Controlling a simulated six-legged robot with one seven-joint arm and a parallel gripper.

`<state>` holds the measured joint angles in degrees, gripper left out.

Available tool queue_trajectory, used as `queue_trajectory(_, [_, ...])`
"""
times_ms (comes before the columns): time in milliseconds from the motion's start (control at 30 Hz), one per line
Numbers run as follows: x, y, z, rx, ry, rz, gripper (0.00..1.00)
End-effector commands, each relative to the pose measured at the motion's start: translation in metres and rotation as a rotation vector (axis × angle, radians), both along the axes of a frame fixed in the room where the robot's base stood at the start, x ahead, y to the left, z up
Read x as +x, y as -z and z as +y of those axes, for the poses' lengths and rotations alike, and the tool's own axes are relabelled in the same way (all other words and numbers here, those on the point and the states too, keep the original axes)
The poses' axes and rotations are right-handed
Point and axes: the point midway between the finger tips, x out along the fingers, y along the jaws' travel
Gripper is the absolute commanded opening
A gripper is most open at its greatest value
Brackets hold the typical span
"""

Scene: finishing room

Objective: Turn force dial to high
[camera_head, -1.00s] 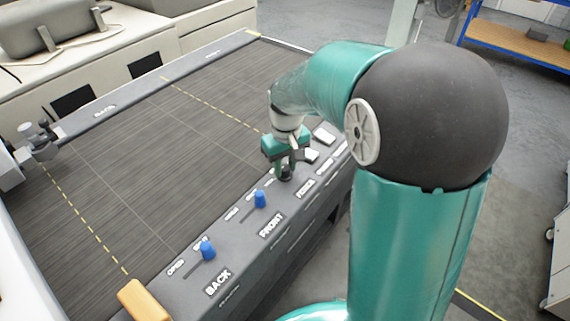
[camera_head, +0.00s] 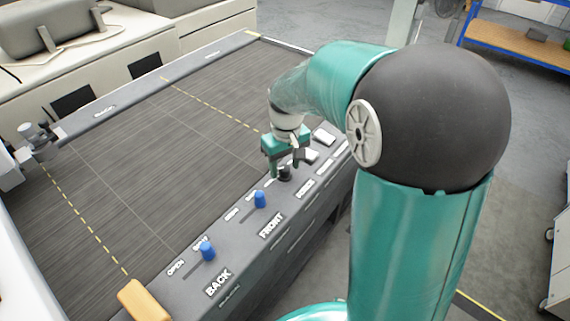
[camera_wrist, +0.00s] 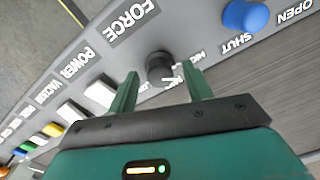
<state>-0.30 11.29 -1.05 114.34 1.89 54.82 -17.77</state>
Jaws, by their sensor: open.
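The force dial (camera_wrist: 160,68) is a dark round knob with a white pointer line, beside the FORCE label (camera_wrist: 133,20) in the wrist view. In the head view the dial (camera_head: 284,174) is partly covered by my gripper. My gripper (camera_wrist: 162,85) is open, with one teal finger on each side of the dial. It also shows in the head view (camera_head: 284,170), reaching down over the panel. I cannot tell whether the fingers touch the dial. The setting words beside it are partly hidden.
Blue levers marked FRONT (camera_head: 260,199) and BACK (camera_head: 207,250) stand along the same panel. White push buttons (camera_wrist: 100,93) lie beside the dial, with coloured buttons (camera_wrist: 53,130) farther along. The dark striped bed (camera_head: 150,150) is clear.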

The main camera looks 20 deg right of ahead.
Motion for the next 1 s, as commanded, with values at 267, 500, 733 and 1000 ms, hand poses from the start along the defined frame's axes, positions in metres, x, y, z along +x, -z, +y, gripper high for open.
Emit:
queue_trajectory(267, [0.002,-0.046,-0.001,0.0,0.0,-0.006,0.5])
queue_trajectory(500, [0.002,-0.099,-0.003,0.0,0.0,-0.006,0.5])
queue_trajectory(733, [0.001,-0.131,-0.003,0.0,0.0,-0.002,0.5])
queue_trajectory(1000, [0.001,-0.136,-0.003,0.0,0.0,-0.001,0.5])
